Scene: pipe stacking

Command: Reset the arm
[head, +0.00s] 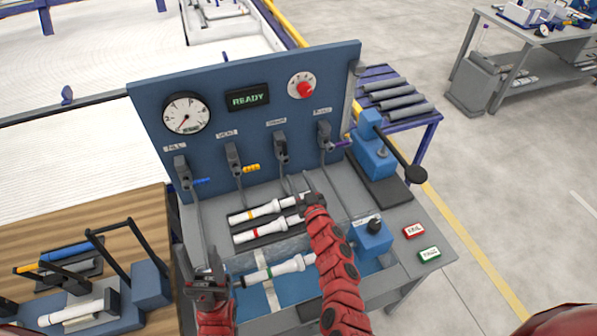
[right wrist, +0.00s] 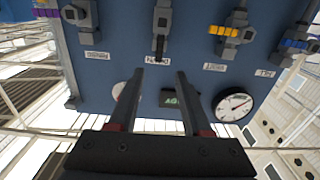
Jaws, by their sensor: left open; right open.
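My right arm, red, reaches up in the head view to the front of the blue panel (head: 262,127). My right gripper (head: 313,198) is above the grey bench, near the white pipes; its fingertips are hard to make out there. In the right wrist view its two dark fingers (right wrist: 160,74) are apart with nothing between them, and the panel appears upside down beyond them. My left gripper (head: 208,282) is low at the left front of the bench, beside the blue tray (head: 310,285). It is open, and I see nothing held in it.
The panel has a gauge (head: 186,115), a "READY" display (head: 248,99), a red knob (head: 305,88) and several valves. Pipes lie on a rack (head: 240,240) and over the tray. A blue press (head: 372,152) with a black-ended lever stands right. Red (head: 413,231) and green (head: 429,254) buttons are at front right.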

